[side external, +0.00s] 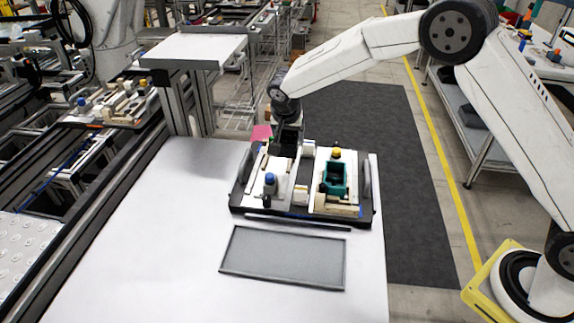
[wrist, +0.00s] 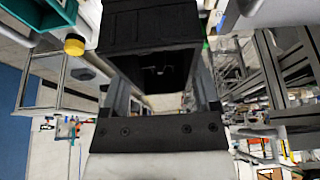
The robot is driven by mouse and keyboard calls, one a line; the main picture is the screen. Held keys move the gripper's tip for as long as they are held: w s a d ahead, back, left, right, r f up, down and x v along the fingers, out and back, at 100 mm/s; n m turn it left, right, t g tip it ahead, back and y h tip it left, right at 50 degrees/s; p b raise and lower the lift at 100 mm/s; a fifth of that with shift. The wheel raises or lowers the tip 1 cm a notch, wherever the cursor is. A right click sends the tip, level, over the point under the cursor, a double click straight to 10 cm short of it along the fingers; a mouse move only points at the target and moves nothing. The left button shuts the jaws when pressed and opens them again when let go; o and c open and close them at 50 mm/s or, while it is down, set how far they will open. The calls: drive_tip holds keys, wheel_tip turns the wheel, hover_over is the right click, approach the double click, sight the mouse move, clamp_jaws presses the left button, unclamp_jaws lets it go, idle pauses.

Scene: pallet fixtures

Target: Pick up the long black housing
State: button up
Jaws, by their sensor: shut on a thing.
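The long black housing (wrist: 150,28) fills the top middle of the wrist view, between the fingers of my gripper (wrist: 160,78). My gripper is shut on it. In the side external view, my gripper (side external: 288,136) points down at the back of the black pallet (side external: 235,209). The dark housing (side external: 285,149) shows just below it there, partly blending with the dark gripper. I cannot tell in this view whether the housing is clear of the pallet.
On the pallet stand a blue-capped part (side external: 270,181), a teal box (side external: 335,177), a yellow knob (side external: 336,153) and several pale blocks. A pink piece (side external: 262,132) is close left of my gripper. An empty grey tray (side external: 284,258) lies in front; the white table (side external: 150,240) is clear at left.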

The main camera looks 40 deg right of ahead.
drive_tip(key=s+r, duration=0.4)
drive_tip(key=s, duration=0.5)
drive_tip(key=shift+s+d+r, duration=0.3)
drive_tip(key=shift+d+r, duration=0.05)
drive_tip(key=shift+d, duration=0.05)
drive_tip(key=shift+a, duration=0.15)
drive_tip(key=s+a+f, duration=0.2)
drive_tip(key=s+a, duration=1.4)
drive_tip(key=s, duration=0.1)
drive_tip(key=shift+f, duration=0.35)
hover_over(250, 251)
drive_tip(key=f, duration=0.8)
drive_tip(key=shift+s+d+f, duration=0.15)
drive_tip(key=shift+s+f, duration=0.05)
drive_tip(key=shift+s, duration=0.1)
drive_tip(key=shift+w+f, duration=0.35)
drive_tip(key=shift+f, duration=0.1)
